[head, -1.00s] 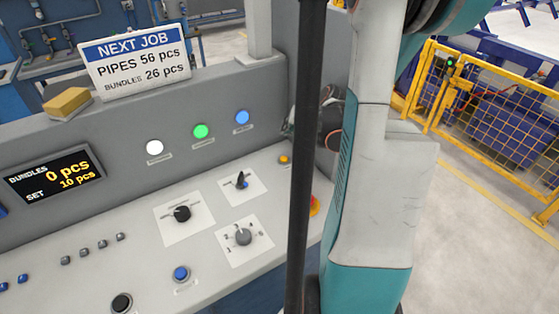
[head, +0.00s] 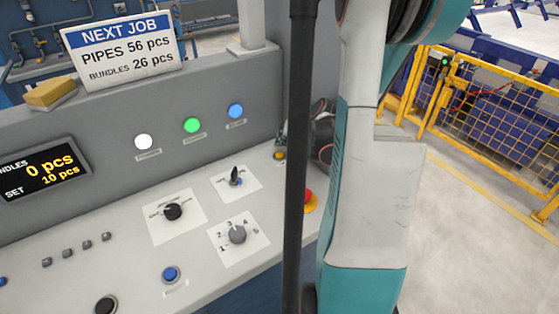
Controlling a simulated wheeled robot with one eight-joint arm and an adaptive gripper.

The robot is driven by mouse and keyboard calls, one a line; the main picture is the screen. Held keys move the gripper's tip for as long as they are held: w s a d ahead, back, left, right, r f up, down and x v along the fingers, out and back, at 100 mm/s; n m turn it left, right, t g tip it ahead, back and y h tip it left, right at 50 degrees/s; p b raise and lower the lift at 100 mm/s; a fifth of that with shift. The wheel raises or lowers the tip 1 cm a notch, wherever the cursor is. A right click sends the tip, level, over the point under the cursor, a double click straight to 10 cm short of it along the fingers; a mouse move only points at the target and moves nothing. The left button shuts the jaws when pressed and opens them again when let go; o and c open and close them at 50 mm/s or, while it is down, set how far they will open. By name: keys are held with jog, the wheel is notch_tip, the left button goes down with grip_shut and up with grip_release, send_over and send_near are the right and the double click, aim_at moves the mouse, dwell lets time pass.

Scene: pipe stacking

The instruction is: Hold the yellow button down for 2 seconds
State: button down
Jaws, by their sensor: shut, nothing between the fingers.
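The small yellow-orange button (head: 280,156) sits on the right part of the sloping grey control panel, left of the black pole. My gripper (head: 281,141) is dark and partly hidden behind the pole. Its tip shows just left of the pole, pointing down right above the yellow button. The fingers look shut and hold nothing. I cannot tell whether the tip touches the button or whether the button is pressed in.
A red emergency stop (head: 309,202) on a yellow base stands right of the pole, near the button. A black selector (head: 235,178), a grey dial (head: 237,234) and a blue button (head: 170,274) lie to the left. The display (head: 42,173) reads 0 pcs, set 10 pcs.

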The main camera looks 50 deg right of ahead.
aim_at(282, 153)
jog(key=shift+f+b, duration=0.45)
jog(key=shift+f, duration=0.4)
jog(key=shift+f, duration=0.1)
dwell(0.7)
jog(key=shift+f+b, duration=0.3)
jog(key=shift+b, duration=0.15)
jog(key=shift+f+b, duration=0.3)
jog(key=shift+f, duration=0.05)
dwell(0.6)
jog(key=shift+r, duration=0.15)
dwell(2.5)
jog(key=shift+r+p, duration=0.55)
jog(key=shift+r, duration=0.1)
jog(key=shift+r+p, duration=1.85)
jog(key=shift+r, duration=0.7)
